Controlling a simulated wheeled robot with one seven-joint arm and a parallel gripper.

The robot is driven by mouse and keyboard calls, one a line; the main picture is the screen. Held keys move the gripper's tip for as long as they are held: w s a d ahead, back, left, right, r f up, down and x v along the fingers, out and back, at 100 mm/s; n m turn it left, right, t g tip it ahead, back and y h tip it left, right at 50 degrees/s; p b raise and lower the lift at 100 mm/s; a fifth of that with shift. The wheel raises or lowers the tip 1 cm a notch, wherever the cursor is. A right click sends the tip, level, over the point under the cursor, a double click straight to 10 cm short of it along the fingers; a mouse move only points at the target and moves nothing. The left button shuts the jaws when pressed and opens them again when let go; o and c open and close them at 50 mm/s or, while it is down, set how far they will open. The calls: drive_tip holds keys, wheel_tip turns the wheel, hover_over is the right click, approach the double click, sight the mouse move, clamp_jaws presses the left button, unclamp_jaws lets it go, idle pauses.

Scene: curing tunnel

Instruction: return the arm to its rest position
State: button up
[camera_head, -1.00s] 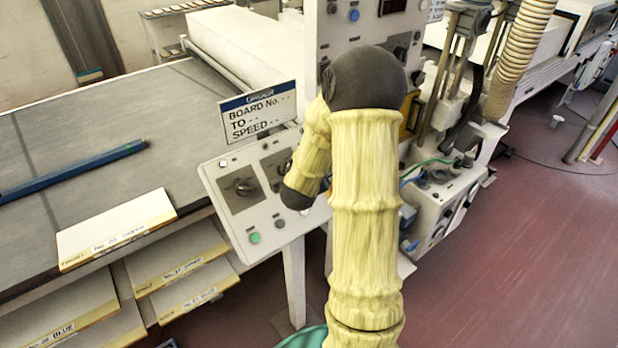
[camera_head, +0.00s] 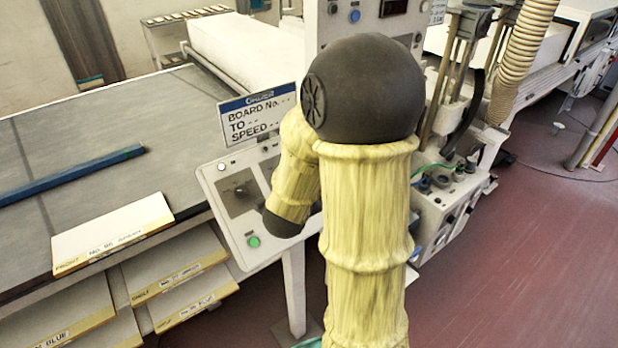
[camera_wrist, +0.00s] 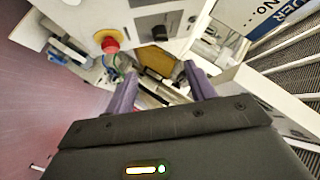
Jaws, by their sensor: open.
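My arm, in a yellow ribbed sleeve with a dark grey elbow, rises in the middle of the head view, folded with its forearm pointing down in front of the control panel (camera_head: 232,190). My gripper is hidden behind the arm in the head view. In the wrist view my gripper (camera_wrist: 160,92) shows two purple fingers spread apart, with nothing between them. Beyond the fingers is a grey panel with a red emergency button (camera_wrist: 108,42) and a black knob (camera_wrist: 160,33).
A board sign (camera_head: 256,115) stands close left of my arm. The dark table (camera_head: 90,190) at left bears a blue bar (camera_head: 75,175) and a white board (camera_head: 110,232). A machine box (camera_head: 440,215) stands close right. Red floor (camera_head: 510,270) at right is clear.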

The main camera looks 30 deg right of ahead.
idle(0.3)
drive_tip(key=s+a+f+n+g+y, duration=0.1)
drive_tip(key=a+f+n+y, duration=0.3)
drive_tip(key=a+n+y, duration=0.6)
drive_tip(key=s+a+f+n+g, duration=0.2)
drive_tip(key=s+a+n+g, duration=0.4)
drive_tip(key=s+n, duration=0.3)
drive_tip(key=shift+s+a+f+h, duration=0.15)
drive_tip(key=shift+s+a+h, duration=0.15)
drive_tip(key=shift+s+a, duration=0.45)
drive_tip(key=shift+s+d, duration=0.15)
drive_tip(key=shift+d, duration=0.05)
